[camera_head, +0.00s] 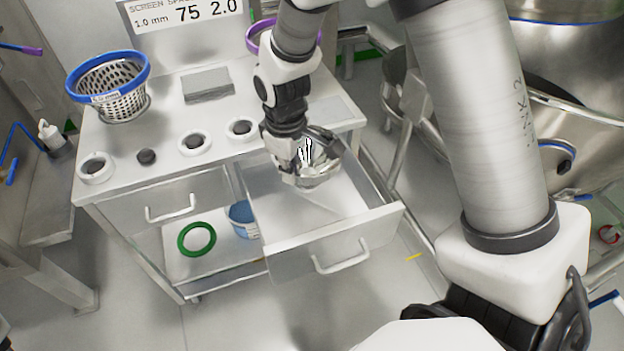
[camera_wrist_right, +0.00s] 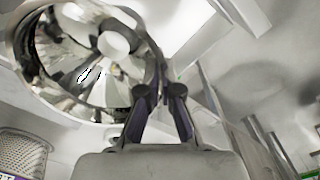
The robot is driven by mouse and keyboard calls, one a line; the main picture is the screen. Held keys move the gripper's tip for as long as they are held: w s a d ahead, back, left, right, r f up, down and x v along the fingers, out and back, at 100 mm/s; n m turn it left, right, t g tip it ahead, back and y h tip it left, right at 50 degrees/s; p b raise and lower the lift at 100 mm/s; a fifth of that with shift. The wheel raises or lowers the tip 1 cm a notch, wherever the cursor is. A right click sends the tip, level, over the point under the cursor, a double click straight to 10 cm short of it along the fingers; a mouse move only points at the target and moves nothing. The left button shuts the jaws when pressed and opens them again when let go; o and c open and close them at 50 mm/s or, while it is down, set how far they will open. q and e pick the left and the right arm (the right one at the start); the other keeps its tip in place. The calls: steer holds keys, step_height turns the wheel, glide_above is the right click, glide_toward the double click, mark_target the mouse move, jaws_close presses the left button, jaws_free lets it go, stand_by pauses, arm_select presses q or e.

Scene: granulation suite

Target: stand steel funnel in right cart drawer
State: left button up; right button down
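The shiny steel funnel (camera_head: 322,174) is over the open right cart drawer (camera_head: 352,205), in the drawer's back part; I cannot tell whether it touches the drawer floor. My right gripper (camera_head: 301,163) reaches down from above and is at the funnel, partly covering it. In the right wrist view the funnel (camera_wrist_right: 70,88) shows its wide round mouth at upper left, and the fingers (camera_wrist_right: 160,82) close together on its rim. My left gripper is in neither view.
The left drawer (camera_head: 167,202) is shut. A green ring (camera_head: 196,239) and a blue container (camera_head: 243,220) sit on the shelf below. The drawer's front part is clear.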

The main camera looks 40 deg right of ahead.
step_height(320, 180, down, 11)
steer(key=s, duration=0.1)
steer(key=shift+s+d+n+b, duration=0.25)
steer(key=shift+n+b, duration=0.15)
steer(key=shift+b, duration=0.05)
steer(key=shift+f, duration=0.2)
steer(key=c, duration=1.3)
jaws_free()
step_height(320, 180, up, 12)
steer(key=shift+s+a+r+p, duration=0.1)
steer(key=shift+r+p, duration=0.05)
steer(key=shift+p, duration=0.5)
